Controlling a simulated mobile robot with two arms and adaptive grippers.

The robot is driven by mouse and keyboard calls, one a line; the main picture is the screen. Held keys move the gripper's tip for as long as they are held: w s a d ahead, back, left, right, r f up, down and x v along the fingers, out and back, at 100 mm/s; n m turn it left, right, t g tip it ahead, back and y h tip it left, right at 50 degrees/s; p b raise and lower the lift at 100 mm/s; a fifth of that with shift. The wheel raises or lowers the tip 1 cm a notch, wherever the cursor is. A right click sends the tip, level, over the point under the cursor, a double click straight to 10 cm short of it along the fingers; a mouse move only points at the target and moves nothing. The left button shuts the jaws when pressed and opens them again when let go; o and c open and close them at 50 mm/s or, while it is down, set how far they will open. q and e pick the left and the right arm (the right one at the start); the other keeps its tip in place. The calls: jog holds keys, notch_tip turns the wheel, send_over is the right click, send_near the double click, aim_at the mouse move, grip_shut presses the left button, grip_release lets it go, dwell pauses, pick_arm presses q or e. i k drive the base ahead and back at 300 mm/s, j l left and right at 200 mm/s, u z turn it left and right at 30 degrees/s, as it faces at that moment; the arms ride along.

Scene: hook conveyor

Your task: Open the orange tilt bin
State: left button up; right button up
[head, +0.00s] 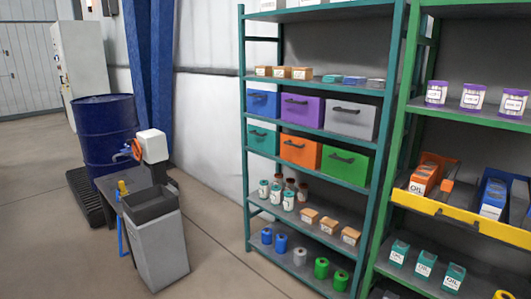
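The orange bin (292,157) sits on the left shelving unit, in the lower row of handled bins. It stands between a teal bin (264,139) and a green bin (346,166). Its front looks upright and closed, with a dark handle (295,143) near the top. Above it are a blue bin (263,103), a purple bin (303,110) and a grey bin (352,120). Neither of my grippers shows in the head view.
The right green shelving unit (398,120) holds an orange open tray (447,163) with boxes. Small bottles and spools fill the lower shelves. A grey waste bin (162,250) and a blue drum (100,140) stand left. The floor (222,245) between is clear.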

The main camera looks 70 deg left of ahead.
aim_at(307, 154)
jog(key=j+u, duration=0.1)
jog(key=u, duration=1.95)
